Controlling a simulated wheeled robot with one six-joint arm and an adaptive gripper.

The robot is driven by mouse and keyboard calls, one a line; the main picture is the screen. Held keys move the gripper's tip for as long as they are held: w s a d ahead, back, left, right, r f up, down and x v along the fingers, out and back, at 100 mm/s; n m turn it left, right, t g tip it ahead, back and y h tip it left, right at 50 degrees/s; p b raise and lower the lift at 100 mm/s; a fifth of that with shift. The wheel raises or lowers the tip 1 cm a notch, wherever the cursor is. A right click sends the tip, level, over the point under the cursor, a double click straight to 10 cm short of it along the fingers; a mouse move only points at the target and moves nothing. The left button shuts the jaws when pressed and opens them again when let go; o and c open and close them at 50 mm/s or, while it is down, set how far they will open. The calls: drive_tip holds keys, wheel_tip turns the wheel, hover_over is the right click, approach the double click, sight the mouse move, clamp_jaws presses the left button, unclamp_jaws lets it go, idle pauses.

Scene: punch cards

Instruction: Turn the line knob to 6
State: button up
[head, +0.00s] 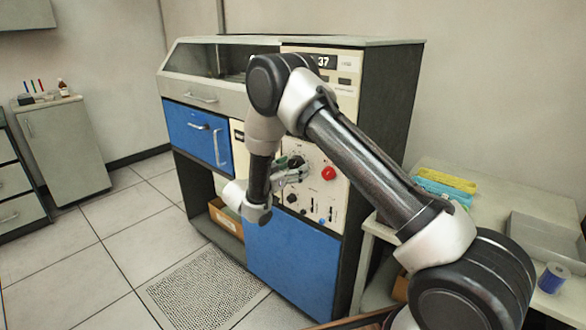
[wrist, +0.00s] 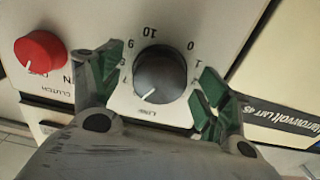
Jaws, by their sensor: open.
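The line knob (wrist: 162,73) is a round black knob on the cream panel, with a label that seems to read LINE beside it in the wrist view. Numbers ring it, upside down in this view. Its white pointer mark is at the lower left of the knob, past the 7; the number there is hidden or unclear. My gripper (wrist: 158,80) is open, with green-padded fingers on either side of the knob and gaps visible between pads and knob. In the head view, my gripper (head: 292,173) is at the panel front, partly covering the knob area.
A red clutch knob (wrist: 40,50) sits beside the line knob; it also shows in the head view (head: 328,173). Small black knobs and switches lie below on the panel. A side table (head: 500,200) with coloured cards stands right. Floor at left is clear.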

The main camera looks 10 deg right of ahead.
drive_tip(key=v, duration=1.2)
